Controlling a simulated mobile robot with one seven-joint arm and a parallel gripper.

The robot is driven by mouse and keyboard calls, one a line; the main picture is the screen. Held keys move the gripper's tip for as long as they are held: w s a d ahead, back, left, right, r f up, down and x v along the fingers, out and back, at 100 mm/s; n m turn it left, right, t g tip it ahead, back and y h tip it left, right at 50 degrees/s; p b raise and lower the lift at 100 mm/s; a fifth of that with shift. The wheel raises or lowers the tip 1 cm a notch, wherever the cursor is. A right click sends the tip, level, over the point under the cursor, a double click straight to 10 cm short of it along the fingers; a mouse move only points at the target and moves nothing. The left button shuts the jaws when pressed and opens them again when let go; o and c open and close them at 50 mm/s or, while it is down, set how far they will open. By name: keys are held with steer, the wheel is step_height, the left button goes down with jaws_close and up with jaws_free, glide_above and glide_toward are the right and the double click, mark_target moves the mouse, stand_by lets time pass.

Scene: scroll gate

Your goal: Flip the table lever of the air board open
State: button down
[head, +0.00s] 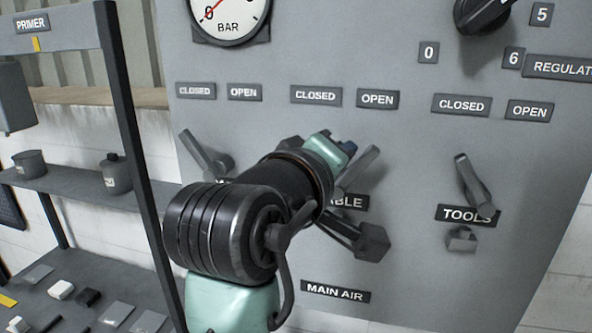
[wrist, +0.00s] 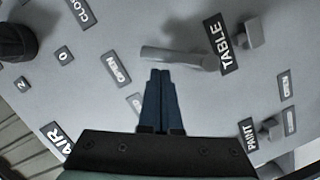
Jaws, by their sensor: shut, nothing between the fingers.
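The air board's table lever (head: 358,170) is a grey handle leaning up and right, toward the OPEN label (head: 378,98). Its TABLE label (head: 350,202) is partly hidden by my arm. In the wrist view the table lever (wrist: 180,57) lies just beyond my fingertips, beside the TABLE label (wrist: 222,45). My gripper (wrist: 160,72) is shut and empty, its dark fingers together on the lever's CLOSED side. I cannot tell whether they touch it. In the head view my gripper (head: 349,149) is mostly hidden behind my wrist.
The tools lever (head: 474,184) at right and another lever (head: 205,155) at left both lean up-left toward CLOSED labels. A MAIN AIR label (head: 335,291) sits low on the board. A shelf rack (head: 75,185) with small items stands at left.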

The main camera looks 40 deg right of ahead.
steer(key=shift+s+d+m, duration=0.1)
steer(key=shift+s+m, duration=0.05)
steer(key=shift+m, duration=0.25)
steer(key=shift+r, duration=0.1)
stand_by(0.4)
